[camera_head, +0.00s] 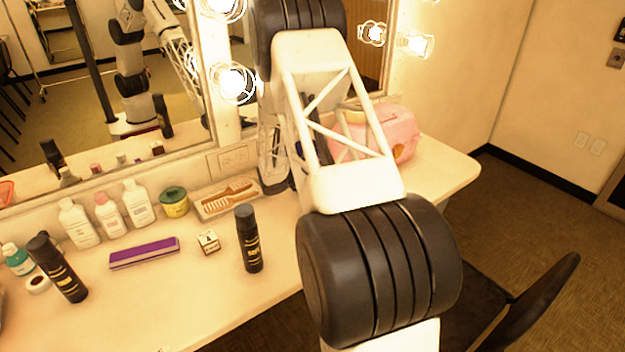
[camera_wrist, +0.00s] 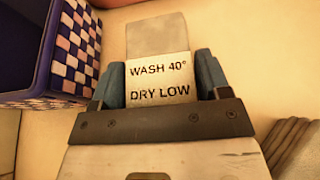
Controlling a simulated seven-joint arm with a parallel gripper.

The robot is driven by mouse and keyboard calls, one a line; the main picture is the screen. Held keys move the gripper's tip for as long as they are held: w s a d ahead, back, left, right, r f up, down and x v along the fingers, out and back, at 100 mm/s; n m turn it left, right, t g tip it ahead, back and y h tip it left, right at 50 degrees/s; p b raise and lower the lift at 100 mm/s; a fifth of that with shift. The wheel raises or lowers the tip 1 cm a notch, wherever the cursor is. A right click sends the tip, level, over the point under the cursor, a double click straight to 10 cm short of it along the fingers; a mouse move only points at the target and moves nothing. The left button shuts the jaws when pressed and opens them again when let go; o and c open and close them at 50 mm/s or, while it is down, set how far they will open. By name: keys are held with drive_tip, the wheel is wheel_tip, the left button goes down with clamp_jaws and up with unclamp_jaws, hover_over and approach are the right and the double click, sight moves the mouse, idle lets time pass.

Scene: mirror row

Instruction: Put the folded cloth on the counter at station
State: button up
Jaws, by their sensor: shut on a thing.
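In the wrist view, my gripper (camera_wrist: 159,82) is shut on a folded cloth (camera_wrist: 157,38), which shows as a flat grey piece with a pale care label reading "WASH 40° DRY LOW". The label lies between the two blue-grey fingers. The pale counter (camera_wrist: 235,35) lies behind the cloth; whether they touch I cannot tell. In the head view, the counter (camera_head: 200,285) runs along the mirror wall. My arm hides my gripper and the cloth there. No station marking can be read.
A checkered box (camera_wrist: 75,50) stands close left of my gripper. A ribbed grey thing (camera_wrist: 293,150) is at lower right. A pink bag (camera_head: 385,130), a comb tray (camera_head: 226,198), a black spray can (camera_head: 248,240), a purple block (camera_head: 144,252) and several bottles (camera_head: 108,215) occupy the counter.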

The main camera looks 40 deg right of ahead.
drive_tip(key=shift+f, duration=0.2)
drive_tip(key=shift+f, duration=0.15)
drive_tip(key=o, duration=0.9)
drive_tip(key=shift+o, duration=0.2)
drive_tip(key=v, duration=1.2)
drive_tip(key=shift+r, duration=0.2)
